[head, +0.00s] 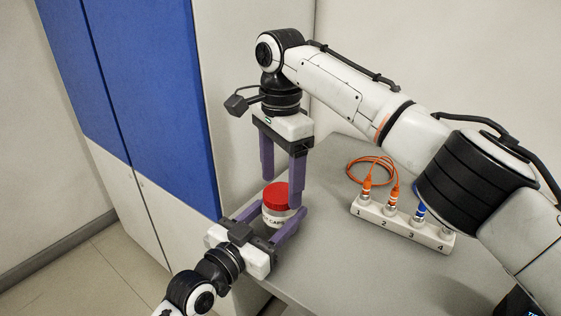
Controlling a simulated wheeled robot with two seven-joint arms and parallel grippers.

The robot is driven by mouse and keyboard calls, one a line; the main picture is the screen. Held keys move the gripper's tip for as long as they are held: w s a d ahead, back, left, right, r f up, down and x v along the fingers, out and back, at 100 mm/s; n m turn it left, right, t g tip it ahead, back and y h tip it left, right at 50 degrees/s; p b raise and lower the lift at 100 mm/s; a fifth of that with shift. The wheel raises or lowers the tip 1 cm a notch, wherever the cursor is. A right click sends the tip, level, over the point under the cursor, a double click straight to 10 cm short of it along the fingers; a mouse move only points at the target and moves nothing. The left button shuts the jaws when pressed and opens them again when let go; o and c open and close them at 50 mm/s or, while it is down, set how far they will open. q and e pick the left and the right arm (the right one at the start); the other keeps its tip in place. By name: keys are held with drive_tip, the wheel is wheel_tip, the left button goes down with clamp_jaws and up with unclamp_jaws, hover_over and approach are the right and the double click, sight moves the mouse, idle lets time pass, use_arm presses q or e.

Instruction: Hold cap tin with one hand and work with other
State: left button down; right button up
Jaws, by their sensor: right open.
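The cap tin (277,218) is white with a red lid (276,196) and dark lettering, partly hidden by fingers. It stands upright on the grey bench near its left edge. My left gripper (283,208) reaches in from the lower left, with one purple finger on each side of the tin's body, closed on it. My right gripper (283,180) points down from above, its purple fingers spread apart with nothing between them. Its fingertips are at about the lid's height in the picture, and the right finger overlaps the lid's right edge. The lid looks seated on the tin.
A white numbered block (402,226) stands to the right, with orange connectors (391,197) at 1 and 2 and a blue one (420,212) at 3. An orange cable (368,160) loops behind it. A blue and white cabinet (150,90) is at left. Bench front is clear.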

drive_tip(key=shift+f, duration=0.6)
drive_tip(key=c, duration=1.1)
